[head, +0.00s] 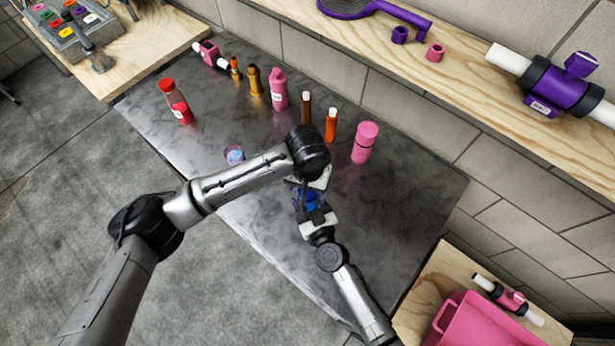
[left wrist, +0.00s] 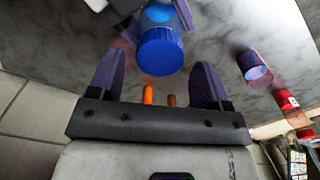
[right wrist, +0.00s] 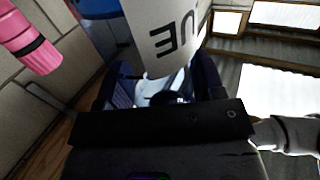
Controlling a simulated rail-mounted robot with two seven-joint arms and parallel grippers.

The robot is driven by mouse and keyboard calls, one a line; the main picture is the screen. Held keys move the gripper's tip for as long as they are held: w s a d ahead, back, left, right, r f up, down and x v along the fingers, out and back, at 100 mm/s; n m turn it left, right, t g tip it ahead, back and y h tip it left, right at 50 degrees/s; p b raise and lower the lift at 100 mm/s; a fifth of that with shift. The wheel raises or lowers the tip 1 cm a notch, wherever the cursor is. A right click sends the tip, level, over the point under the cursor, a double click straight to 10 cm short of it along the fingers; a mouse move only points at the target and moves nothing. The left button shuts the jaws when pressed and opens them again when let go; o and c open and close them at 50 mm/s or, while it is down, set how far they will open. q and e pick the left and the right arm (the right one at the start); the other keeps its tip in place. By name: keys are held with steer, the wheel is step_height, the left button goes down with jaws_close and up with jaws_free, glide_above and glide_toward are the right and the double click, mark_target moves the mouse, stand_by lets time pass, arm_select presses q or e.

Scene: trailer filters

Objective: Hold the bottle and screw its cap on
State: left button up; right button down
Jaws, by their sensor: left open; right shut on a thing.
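The bottle (left wrist: 160,12) is translucent blue and its blue cap (left wrist: 160,52) sits at its end in the left wrist view. I cannot tell how tightly the cap sits. My right gripper (head: 316,212) is shut on the bottle body, whose white label with dark letters (right wrist: 165,35) fills the right wrist view between the fingers. My left gripper (left wrist: 158,85) is open, with its purple fingers on either side of the cap's end and apart from it. In the head view the left gripper hides most of the bottle (head: 309,200).
A dark marble table (head: 390,215) holds a red bottle (head: 176,101), a small purple-blue container (head: 235,155), a pink bottle (head: 365,142) and several other bottles at the back. A wooden shelf (head: 470,75) runs behind. A pink bin (head: 475,325) stands at lower right. The table's right side is clear.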

arm_select(q)
steer(key=shift+f, duration=1.25)
steer(key=c, duration=0.9)
steer(key=o, duration=1)
steer(key=shift+o, duration=0.2)
step_height(320, 180, up, 12)
